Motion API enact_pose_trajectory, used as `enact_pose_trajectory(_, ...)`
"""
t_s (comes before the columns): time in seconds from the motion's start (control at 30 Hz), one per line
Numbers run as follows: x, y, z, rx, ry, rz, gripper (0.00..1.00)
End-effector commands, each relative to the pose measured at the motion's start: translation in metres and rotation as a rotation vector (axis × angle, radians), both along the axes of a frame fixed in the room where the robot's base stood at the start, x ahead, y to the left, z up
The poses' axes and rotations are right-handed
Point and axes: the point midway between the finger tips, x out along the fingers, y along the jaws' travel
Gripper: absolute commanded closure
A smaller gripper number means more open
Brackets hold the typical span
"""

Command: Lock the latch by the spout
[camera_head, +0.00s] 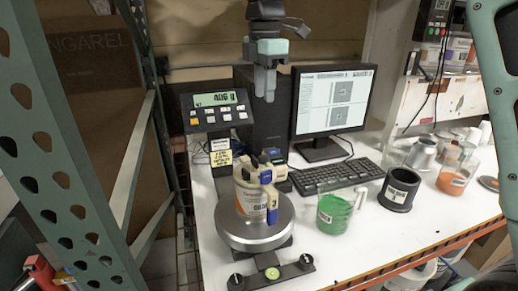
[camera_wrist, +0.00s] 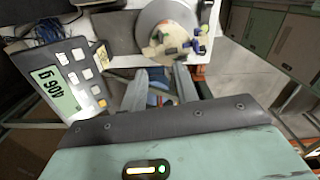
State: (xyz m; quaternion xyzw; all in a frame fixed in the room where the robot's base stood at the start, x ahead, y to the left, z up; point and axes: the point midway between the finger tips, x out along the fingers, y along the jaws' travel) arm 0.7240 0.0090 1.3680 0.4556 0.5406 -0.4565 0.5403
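A round container (camera_head: 250,198) with a white and orange label stands upright on the round metal scale plate (camera_head: 228,229). Its top carries a cream lid (camera_head: 247,172) and blue parts (camera_head: 266,178) at the spout side, with another blue piece lower down. I cannot tell which part is the latch or how it is set. In the wrist view the container (camera_wrist: 166,46) is at the top, with blue parts (camera_wrist: 195,46) on its right.
The scale display (camera_head: 216,108) stands behind left of the plate. A monitor (camera_head: 332,101), keyboard (camera_head: 338,176), green-filled cup (camera_head: 335,213) and black cup (camera_head: 398,188) are to the right. A green perforated post (camera_head: 62,160) borders the left. The bench front is mostly clear.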

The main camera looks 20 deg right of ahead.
Motion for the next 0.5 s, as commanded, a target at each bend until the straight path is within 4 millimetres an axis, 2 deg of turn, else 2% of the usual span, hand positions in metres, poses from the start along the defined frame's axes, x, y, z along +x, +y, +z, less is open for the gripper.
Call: enact_pose_trajectory(0.5,-0.002,0.000,-0.100,-0.001,0.004,-0.001,0.70)
